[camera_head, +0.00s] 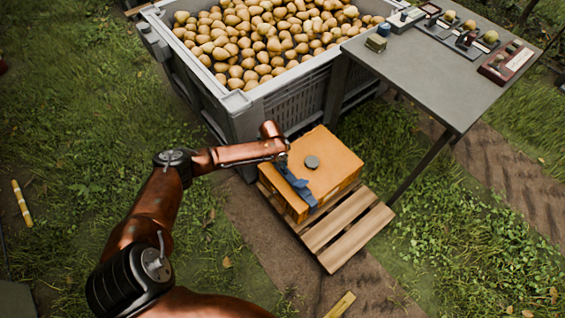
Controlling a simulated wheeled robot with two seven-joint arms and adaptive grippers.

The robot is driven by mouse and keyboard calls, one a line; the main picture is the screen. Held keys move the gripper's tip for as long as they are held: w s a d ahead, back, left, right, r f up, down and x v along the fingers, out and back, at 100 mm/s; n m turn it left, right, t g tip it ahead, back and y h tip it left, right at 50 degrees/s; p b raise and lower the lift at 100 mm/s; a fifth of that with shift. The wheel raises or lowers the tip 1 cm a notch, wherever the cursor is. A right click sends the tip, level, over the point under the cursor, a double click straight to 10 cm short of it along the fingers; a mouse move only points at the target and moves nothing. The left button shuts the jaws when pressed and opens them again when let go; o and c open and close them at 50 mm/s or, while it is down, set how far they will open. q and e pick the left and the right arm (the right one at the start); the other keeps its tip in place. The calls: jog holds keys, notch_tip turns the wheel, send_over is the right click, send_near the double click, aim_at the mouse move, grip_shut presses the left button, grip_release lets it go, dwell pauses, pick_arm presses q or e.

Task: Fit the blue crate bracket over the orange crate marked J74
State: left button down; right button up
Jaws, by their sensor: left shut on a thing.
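The orange crate (330,165) sits on a wooden pallet beside the big grey bin. A round grey disc (312,162) lies on its top. No J74 marking can be read from here. The blue bracket (299,187) is at the crate's left top edge, with its lower end hanging by the crate's near side. I cannot tell whether it is seated on the crate or just above it. My left gripper (281,158) is shut on the blue bracket at its upper end; the fingertips are small and partly hidden. My right gripper is not in view.
The grey bin (245,117) full of pears stands behind the crate. A grey table (430,75) with pears and small devices is at upper right, its leg close to the pallet (335,222). Grass at left is open, with a yellow-white stick (22,203) on it.

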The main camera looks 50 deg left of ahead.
pick_arm(q)
jog(key=shift+f, duration=0.2)
jog(key=c, duration=1.9)
grip_release()
notch_tip(320, 180, up, 12)
jog(key=s, duration=0.2)
jog(key=shift+s, duration=0.15)
jog(key=shift+a+f, duration=0.15)
